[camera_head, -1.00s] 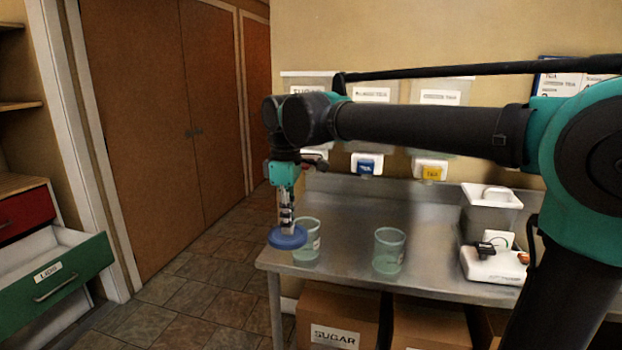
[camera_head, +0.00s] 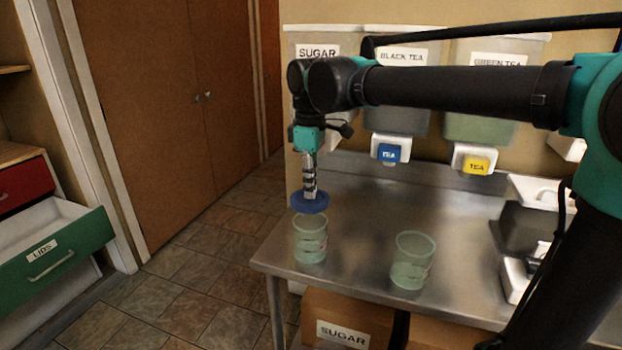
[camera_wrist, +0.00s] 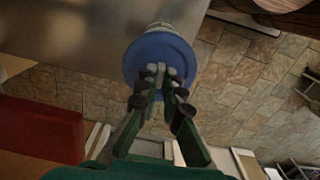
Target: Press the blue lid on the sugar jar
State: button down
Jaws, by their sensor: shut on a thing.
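My gripper (camera_head: 310,190) is shut on the blue lid (camera_head: 304,207) by its top and holds it roughly level, pointing down. The lid is just above the left glass jar (camera_head: 310,245), which stands upright near the left end of the metal table. Whether the lid touches the rim is hard to tell; it looks slightly above and behind it. In the wrist view the gripper (camera_wrist: 160,76) holds the lid (camera_wrist: 140,55), which covers most of a pale round jar (camera_wrist: 162,27). The jar's small label is too blurred to read.
A second open jar (camera_head: 411,262) stands to the right on the table (camera_head: 357,222). Bins marked sugar, black tea and green tea (camera_head: 497,100) hang behind, with blue (camera_head: 389,153) and yellow (camera_head: 477,163) dispensers. A green drawer marked lids (camera_head: 60,258) is open at left.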

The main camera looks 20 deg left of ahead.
aim_at(310, 202)
jog(key=shift+f, duration=2.3)
jog(key=shift+f, duration=0.15)
dwell(0.5)
jog(key=c, duration=1.6)
grip_release()
jog(key=shift+o, duration=0.5)
jog(key=o, duration=0.4)
jog(key=shift+r, duration=3.5)
jog(key=shift+c, duration=0.2)
